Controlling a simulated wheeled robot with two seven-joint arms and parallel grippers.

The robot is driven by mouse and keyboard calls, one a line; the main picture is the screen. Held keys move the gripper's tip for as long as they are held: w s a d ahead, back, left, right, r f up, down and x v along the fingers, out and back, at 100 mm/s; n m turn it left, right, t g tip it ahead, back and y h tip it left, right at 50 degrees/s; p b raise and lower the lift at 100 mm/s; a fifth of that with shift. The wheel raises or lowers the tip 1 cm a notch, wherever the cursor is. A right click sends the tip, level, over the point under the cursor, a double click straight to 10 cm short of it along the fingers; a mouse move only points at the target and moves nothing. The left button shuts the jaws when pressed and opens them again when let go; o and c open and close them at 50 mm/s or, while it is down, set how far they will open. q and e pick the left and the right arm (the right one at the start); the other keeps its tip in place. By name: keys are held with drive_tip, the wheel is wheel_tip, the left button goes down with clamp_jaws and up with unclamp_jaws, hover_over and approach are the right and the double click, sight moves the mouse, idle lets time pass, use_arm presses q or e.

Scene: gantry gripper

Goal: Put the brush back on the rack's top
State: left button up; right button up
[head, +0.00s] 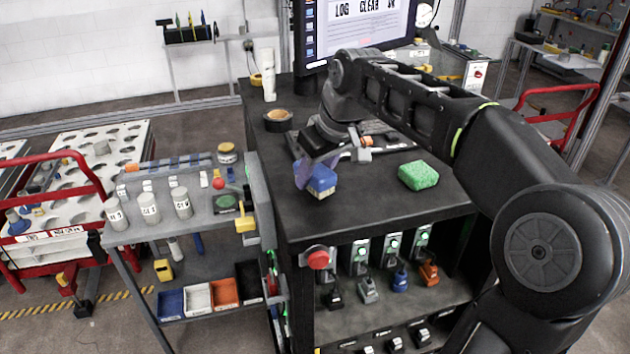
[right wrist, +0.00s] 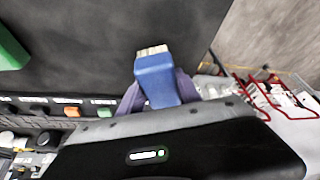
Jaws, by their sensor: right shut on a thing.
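My right gripper (head: 318,171) is shut on a blue brush (head: 322,184), with its purple-tinted fingers on either side of the body. In the right wrist view the brush (right wrist: 156,82) sticks out from between the fingers (right wrist: 158,95), and its pale bristles show at the far end. In the head view the brush is near the left edge of the rack's black top (head: 380,215). I cannot tell whether it touches that surface. My left gripper is not in view.
A green sponge (head: 418,175) lies on the rack's top, right of the brush. A round dark container (head: 278,121), a white bottle (head: 268,75) and a monitor (head: 355,30) stand farther back. A grey cart (head: 185,232) stands left. The top's front middle is clear.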

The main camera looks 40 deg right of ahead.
wheel_tip(320, 180, down, 2)
drive_tip(key=shift+f, duration=0.2)
drive_tip(key=o, duration=1.3)
drive_tip(key=v, duration=1.2)
